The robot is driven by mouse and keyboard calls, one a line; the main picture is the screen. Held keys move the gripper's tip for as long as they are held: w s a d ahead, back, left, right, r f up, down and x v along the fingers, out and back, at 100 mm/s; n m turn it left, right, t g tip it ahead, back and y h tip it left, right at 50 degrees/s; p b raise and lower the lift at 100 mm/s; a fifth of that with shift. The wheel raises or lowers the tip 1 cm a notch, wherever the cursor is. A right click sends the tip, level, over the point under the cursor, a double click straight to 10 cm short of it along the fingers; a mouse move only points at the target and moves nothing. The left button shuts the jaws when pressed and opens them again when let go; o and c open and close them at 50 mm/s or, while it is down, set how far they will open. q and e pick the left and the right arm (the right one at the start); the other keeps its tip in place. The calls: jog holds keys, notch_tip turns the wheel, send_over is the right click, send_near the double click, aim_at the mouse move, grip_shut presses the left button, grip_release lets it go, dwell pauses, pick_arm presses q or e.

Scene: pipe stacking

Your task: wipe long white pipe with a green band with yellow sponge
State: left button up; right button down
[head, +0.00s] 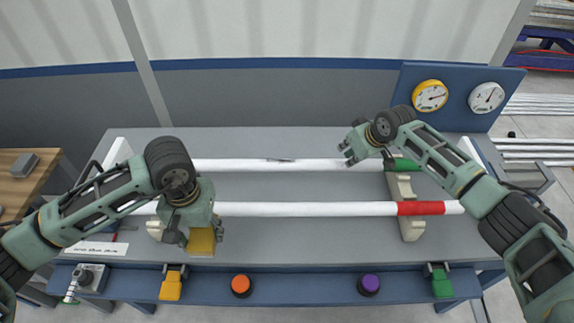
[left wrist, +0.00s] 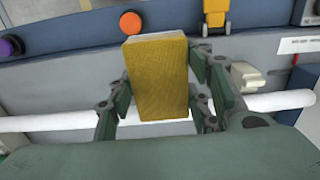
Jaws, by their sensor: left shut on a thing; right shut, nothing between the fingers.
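The long white pipe with a green band (head: 315,165) lies across the back of the bench, its green band (head: 405,164) near the right end. A dark smudge (head: 280,160) shows on top of it. My left gripper (head: 198,233) is shut on the yellow sponge (head: 201,243), just in front of the red-banded pipe. The sponge also shows between the fingers in the left wrist view (left wrist: 157,75). My right gripper (head: 349,153) is shut and empty at the green-banded pipe, left of its band; I cannot tell whether it touches. My left arm hides the pipe's left part.
A white pipe with a red band (head: 310,209) lies parallel in front, on cream supports (head: 412,229). The front ledge carries an orange button (head: 241,285), a purple button (head: 369,284), a yellow clamp (head: 171,287) and a green clamp (head: 441,284). Two gauges (head: 430,95) stand behind at right.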

pick_arm(q)
jog(key=shift+f+b, duration=0.3)
pick_arm(e)
jog(key=shift+f, duration=0.5)
pick_arm(q)
jog(key=shift+r, duration=0.2)
pick_arm(e)
jog(key=shift+r, duration=0.15)
